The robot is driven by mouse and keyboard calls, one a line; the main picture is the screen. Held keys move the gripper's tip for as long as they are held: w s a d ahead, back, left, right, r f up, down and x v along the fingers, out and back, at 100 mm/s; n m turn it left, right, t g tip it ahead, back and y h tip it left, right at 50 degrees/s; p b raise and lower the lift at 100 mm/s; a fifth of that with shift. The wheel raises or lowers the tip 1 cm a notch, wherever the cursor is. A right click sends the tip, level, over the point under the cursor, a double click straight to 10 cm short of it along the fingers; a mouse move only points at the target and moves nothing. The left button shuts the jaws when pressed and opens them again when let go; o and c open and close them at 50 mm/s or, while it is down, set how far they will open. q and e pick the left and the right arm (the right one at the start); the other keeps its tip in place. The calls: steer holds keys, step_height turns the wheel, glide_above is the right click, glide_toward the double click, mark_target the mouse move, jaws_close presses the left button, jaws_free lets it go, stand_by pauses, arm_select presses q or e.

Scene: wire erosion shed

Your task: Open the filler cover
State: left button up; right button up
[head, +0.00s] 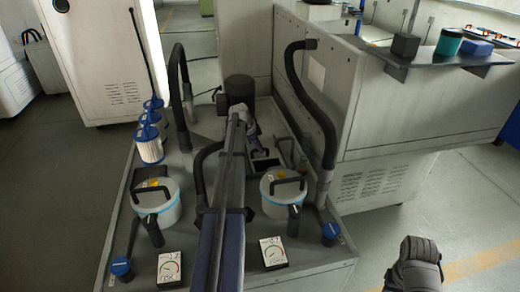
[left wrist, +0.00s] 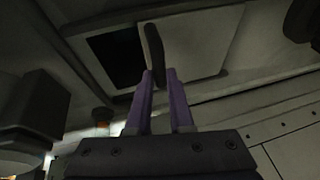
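The filler cover (left wrist: 205,40) is a light grey square plate with a dark upright handle (left wrist: 154,48), seen in the left wrist view. A dark opening (left wrist: 116,55) shows beside the plate, on its left, partly uncovered. In the head view the dark opening (head: 265,165) lies on the tank top between the two canisters. My left gripper (left wrist: 158,74) has its purple fingers close together on either side of the lower end of the handle. In the head view my left gripper (head: 252,128) is over the tank, partly hidden by its own arm.
Two grey canisters (head: 157,203) (head: 283,196) with handles flank my arm. Black hoses (head: 312,100) rise at the right and left, and a dark motor (head: 239,90) stands behind. Filter cartridges (head: 149,145) line the left edge. A shelf (head: 425,62) holds small items.

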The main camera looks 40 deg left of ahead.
arm_select(q)
steer(key=o, duration=0.4)
steer(key=shift+o, duration=0.2)
steer(key=shift+r, duration=0.1)
steer(key=p+v, duration=0.7)
steer(key=shift+s+r, duration=0.25)
steer(key=shift+r, duration=0.1)
